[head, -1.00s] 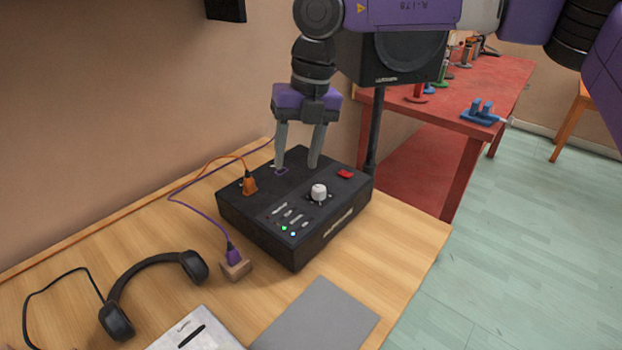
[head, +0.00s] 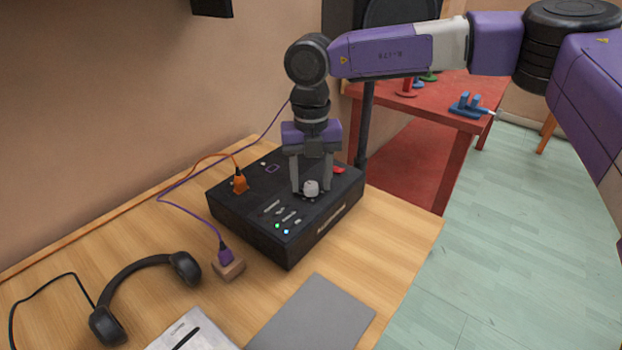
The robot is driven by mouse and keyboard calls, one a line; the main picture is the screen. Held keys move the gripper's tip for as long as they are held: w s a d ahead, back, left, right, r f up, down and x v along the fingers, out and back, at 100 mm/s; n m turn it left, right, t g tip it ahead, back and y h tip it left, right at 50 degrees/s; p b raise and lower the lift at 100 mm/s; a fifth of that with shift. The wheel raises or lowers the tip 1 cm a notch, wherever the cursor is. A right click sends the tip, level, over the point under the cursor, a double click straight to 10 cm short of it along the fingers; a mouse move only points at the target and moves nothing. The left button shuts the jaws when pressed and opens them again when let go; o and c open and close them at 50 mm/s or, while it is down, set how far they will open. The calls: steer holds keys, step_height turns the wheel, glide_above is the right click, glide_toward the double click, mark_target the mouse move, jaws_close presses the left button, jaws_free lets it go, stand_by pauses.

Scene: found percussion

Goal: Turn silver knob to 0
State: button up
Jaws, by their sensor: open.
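The silver knob (head: 311,188) is a pale, short, round knob on the top face of the black box (head: 240,215). My gripper (head: 311,189) points down over the box with its fingers apart. The fingertips are low, one on each side of the knob in the picture and seemingly a little behind it. I cannot tell whether they touch it. Any scale marks around the knob are too small to read, and its pointer is not clear.
A red button (head: 339,170) is right of the knob. An orange plug (head: 240,184) sits in the box. A purple plug (head: 226,252) stands on a wooden block.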

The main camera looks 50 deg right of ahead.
steer(key=shift+c, duration=0.4)
jaws_close()
